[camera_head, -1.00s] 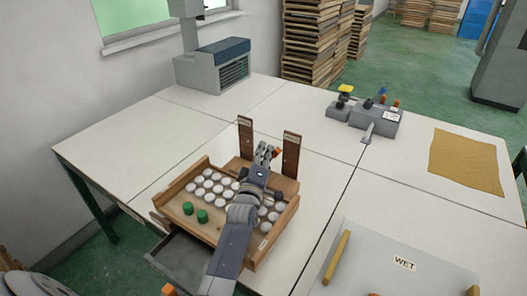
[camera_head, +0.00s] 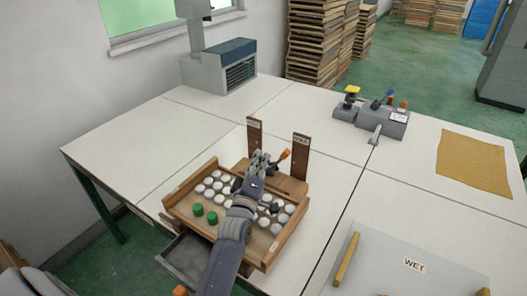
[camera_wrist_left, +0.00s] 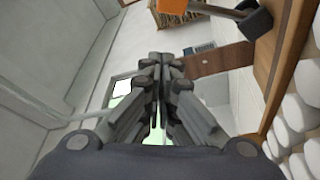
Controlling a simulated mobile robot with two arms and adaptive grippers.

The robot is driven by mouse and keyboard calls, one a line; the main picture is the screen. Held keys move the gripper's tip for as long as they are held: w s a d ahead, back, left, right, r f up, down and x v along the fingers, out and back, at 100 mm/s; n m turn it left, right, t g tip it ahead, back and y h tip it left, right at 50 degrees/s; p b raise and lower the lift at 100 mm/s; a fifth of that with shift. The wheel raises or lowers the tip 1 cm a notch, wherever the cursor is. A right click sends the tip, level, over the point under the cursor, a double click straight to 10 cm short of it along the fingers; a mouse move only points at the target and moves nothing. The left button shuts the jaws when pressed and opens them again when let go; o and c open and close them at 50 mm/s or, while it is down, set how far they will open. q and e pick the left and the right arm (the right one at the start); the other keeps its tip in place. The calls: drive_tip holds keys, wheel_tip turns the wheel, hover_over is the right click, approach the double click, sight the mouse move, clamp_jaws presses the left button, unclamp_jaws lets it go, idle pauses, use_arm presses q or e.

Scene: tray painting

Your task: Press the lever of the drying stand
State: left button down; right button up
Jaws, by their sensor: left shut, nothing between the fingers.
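The drying stand is a wooden tray (camera_head: 263,262) with two dark upright posts (camera_head: 300,156) at its back. Its lever (camera_head: 285,154) has an orange grip and leans up to the right between the posts. My left gripper (camera_head: 261,157) is shut and empty, just left of the lever and apart from it. In the left wrist view the shut fingers (camera_wrist_left: 161,62) point toward a brown post (camera_wrist_left: 215,60), with the orange grip (camera_wrist_left: 172,6) at the top edge. The lever's base is partly hidden by my gripper in the head view. My right gripper is not in view.
White discs (camera_head: 218,185) and two green ones (camera_head: 212,217) sit in the tray, under my left arm. A grey drawer (camera_head: 187,262) is open below. A grey device (camera_head: 383,120), a tan cloth (camera_head: 473,162) and a WET board (camera_head: 400,270) lie to the right.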

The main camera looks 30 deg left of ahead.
use_arm(q)
drive_tip(key=v, duration=0.3)
drive_tip(key=shift+s+a+f, duration=0.1)
drive_tip(key=shift+a+f, duration=0.05)
drive_tip(key=shift+a, duration=0.2)
drive_tip(key=shift+s+d, duration=0.15)
drive_tip(key=shift+s, duration=0.05)
